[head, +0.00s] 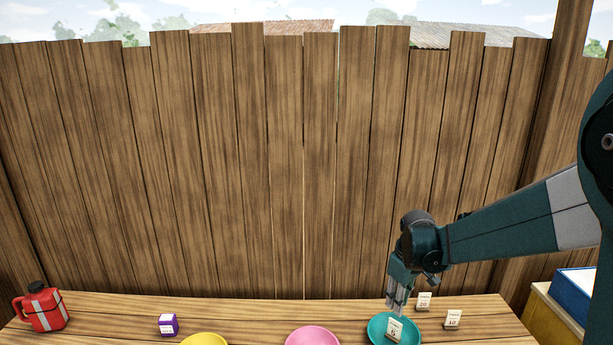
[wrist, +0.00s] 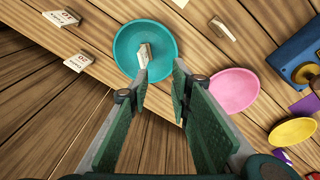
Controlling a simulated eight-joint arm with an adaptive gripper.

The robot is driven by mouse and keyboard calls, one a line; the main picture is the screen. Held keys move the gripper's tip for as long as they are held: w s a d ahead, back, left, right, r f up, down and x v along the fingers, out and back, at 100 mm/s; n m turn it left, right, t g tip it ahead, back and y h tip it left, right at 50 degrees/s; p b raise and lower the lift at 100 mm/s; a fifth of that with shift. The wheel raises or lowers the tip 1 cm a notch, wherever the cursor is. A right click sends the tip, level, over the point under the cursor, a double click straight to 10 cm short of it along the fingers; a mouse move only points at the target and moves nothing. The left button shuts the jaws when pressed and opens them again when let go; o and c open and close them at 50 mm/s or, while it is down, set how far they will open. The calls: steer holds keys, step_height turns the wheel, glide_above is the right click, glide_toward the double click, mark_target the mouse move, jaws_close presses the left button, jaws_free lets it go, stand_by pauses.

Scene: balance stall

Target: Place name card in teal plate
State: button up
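The teal plate (head: 377,334) sits on the wooden table at the right in the head view; it also shows in the wrist view (wrist: 166,38). A small white card marked 5 (head: 394,330) is in the plate, and it shows in the wrist view (wrist: 144,52) near the left fingertip. My gripper (head: 396,306) is just above the plate. In the wrist view its fingers (wrist: 162,72) stand apart with nothing between them. Cards marked 20 (head: 424,301) and 10 (head: 452,319) stand on the table to the right. I cannot tell which card is the name card.
A pink plate (head: 312,336) and a yellow plate (head: 204,340) lie left of the teal one. A purple box (head: 168,325) and a red canister (head: 42,309) stand further left. A wooden fence closes the back. A blue object (head: 574,292) is at the far right.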

steer(key=s+a+r+m+t+b, duration=0.1)
steer(key=s+a+r+m, duration=0.1)
steer(key=s+r, duration=0.4)
steer(key=s+a+r+m+t, duration=0.15)
steer(key=s+r, duration=0.25)
steer(key=s, duration=0.4)
steer(key=s+a+m+t+b, duration=0.1)
steer(key=s+a+m+t, duration=0.2)
steer(key=s, duration=1.4)
steer(key=shift+a, duration=0.2)
steer(key=shift+f, duration=0.1)
